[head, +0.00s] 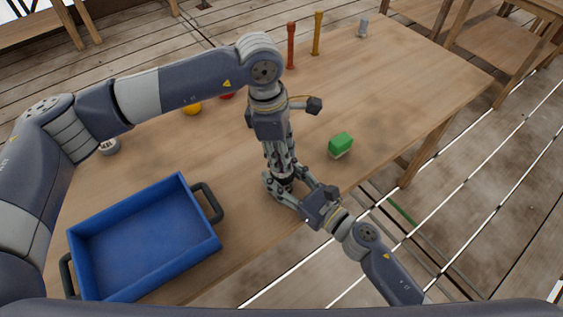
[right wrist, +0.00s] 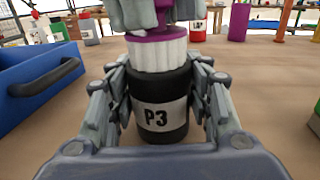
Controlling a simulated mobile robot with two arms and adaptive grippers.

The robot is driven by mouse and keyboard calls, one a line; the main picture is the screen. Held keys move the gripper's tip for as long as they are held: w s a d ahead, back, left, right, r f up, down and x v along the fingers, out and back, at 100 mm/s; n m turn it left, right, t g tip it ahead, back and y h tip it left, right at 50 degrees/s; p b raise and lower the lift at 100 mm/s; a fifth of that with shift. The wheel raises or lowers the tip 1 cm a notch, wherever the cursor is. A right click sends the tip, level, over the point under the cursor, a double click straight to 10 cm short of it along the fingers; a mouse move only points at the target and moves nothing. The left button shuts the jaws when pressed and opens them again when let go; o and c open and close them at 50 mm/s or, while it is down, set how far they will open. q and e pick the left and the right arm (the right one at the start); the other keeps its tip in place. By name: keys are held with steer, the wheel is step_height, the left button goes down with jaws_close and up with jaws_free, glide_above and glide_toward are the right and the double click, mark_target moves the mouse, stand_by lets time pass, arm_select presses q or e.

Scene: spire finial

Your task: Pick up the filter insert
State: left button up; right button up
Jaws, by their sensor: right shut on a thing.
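The filter insert (right wrist: 158,53) is white and pleated with a purple top. It stands upright in the mouth of a black canister (right wrist: 157,105) labelled P3; its lower part is hidden. My right gripper (right wrist: 158,120) is shut around the canister, one finger on each side. In the head view my right gripper (head: 285,190) comes in from the lower right, near the table's front edge. My left gripper (head: 281,172) points straight down over the insert. In the right wrist view its fingers (right wrist: 163,18) are beside the purple top; whether they are closed on it is unclear.
A blue tray (head: 202,248) with dark handles is at the front left. A green block (head: 340,144) lies right of the grippers. A red post (head: 291,46), a yellow post (head: 317,34) and a grey cylinder (head: 363,27) stand farther back. The table's right side is mostly clear.

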arm_select(q)
steer(key=shift+f, duration=0.3)
arm_select(e)
steer(key=shift+a, duration=0.1)
steer(key=shift+s, duration=0.1)
arm_select(q)
step_height(320, 180, up, 13)
steer(key=shift+r, duration=0.15)
stand_by(0.5)
arm_select(e)
steer(key=o, duration=1.2)
